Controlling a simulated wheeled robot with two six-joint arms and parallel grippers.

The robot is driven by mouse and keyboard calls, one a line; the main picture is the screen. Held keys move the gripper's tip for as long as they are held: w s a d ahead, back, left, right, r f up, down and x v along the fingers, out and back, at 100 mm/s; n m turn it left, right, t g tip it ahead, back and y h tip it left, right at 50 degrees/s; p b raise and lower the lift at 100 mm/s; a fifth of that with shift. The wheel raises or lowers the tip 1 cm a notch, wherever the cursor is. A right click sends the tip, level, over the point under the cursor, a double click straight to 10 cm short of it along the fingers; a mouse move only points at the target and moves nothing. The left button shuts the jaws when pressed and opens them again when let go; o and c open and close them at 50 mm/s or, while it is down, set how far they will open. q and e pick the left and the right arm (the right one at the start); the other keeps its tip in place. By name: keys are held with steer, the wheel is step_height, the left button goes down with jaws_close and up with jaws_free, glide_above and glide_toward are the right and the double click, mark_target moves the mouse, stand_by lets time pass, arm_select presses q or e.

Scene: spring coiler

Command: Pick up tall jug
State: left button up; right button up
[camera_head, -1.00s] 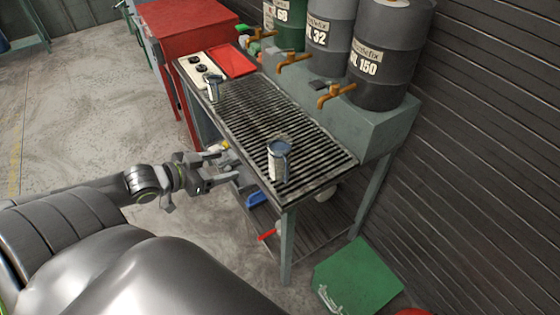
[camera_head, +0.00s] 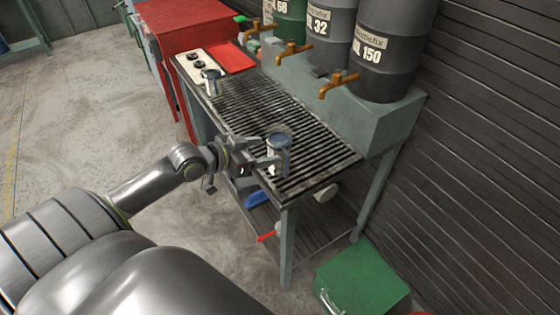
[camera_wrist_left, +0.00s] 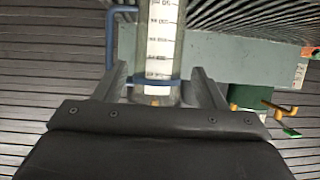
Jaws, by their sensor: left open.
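The tall jug (camera_head: 279,155) is a clear measuring jug with a blue rim and a pale scale. It stands upright on the slatted grate at the near end of the bench. In the left wrist view the jug (camera_wrist_left: 161,50) shows its blue handle at the left and a blue band. My left gripper (camera_head: 268,155) is open, its fingers level with the jug and at its left side. In the wrist view the fingers (camera_wrist_left: 160,88) lie on either side of the jug's lower part; contact cannot be told. My right gripper is not in view.
A smaller jug (camera_head: 211,82) stands at the grate's far end, near a red tray (camera_head: 232,58). Oil drums (camera_head: 385,50) with orange taps (camera_head: 338,85) stand along the bench's back. A green box (camera_head: 362,277) sits on the floor at right.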

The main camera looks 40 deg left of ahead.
mark_target(270, 151)
arm_select(q)
steer(key=shift+x, duration=3.1)
steer(key=shift+s+f, duration=0.15)
steer(key=shift+c, duration=0.5)
steer(key=c, duration=0.7)
